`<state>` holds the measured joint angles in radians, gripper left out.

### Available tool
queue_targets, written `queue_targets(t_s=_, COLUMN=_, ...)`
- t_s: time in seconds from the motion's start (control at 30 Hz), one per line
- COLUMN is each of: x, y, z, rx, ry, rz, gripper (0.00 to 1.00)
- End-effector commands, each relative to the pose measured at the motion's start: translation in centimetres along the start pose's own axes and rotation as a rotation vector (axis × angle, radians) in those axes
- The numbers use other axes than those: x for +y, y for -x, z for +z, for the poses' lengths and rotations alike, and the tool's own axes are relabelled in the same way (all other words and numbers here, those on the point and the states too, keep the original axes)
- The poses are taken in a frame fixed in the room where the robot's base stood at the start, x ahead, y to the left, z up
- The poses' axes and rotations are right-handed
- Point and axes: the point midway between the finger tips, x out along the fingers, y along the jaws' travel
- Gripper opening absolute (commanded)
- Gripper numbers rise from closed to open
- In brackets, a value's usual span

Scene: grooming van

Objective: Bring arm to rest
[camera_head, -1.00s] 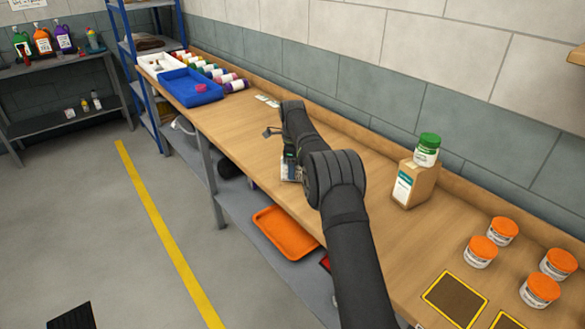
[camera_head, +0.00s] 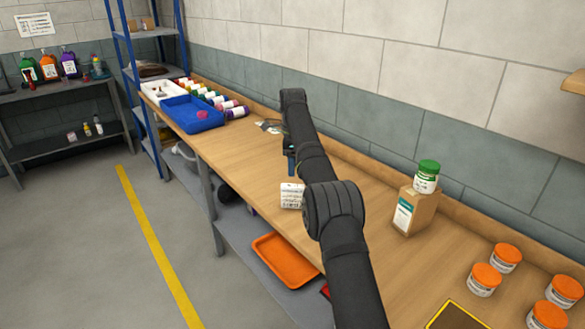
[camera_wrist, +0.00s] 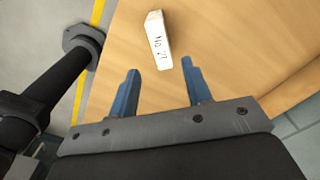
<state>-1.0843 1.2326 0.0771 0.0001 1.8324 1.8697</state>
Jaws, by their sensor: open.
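My arm reaches over the wooden workbench (camera_head: 255,165) in the head view. My gripper (camera_wrist: 160,66) is open in the wrist view, with two blue fingers apart and nothing between them. A small white box (camera_wrist: 158,40) with dark print lies on the bench just beyond the fingertips in the wrist view, apart from them. A white printed item (camera_head: 291,195) shows beside my arm near the bench's front edge in the head view. My arm partly hides the gripper there.
A blue tray (camera_head: 192,121), a white tray (camera_head: 150,88) and several coloured rolls (camera_head: 226,105) stand at the bench's far end. A green-lidded jar (camera_head: 426,177) sits on a brown box (camera_head: 414,211) at right. Several orange-lidded jars (camera_head: 484,280) stand nearer.

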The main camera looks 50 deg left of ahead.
Motion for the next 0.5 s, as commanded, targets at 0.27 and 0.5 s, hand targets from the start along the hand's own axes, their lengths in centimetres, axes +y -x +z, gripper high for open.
queue_targets(t_s=0.27, x=0.0, y=-0.1, z=0.0, rx=0.0, ry=0.0, rz=0.0, gripper=0.45)
queue_targets(t_s=0.5, x=0.0, y=-1.4, z=0.0, rx=0.0, ry=0.0, rz=0.001, gripper=0.45)
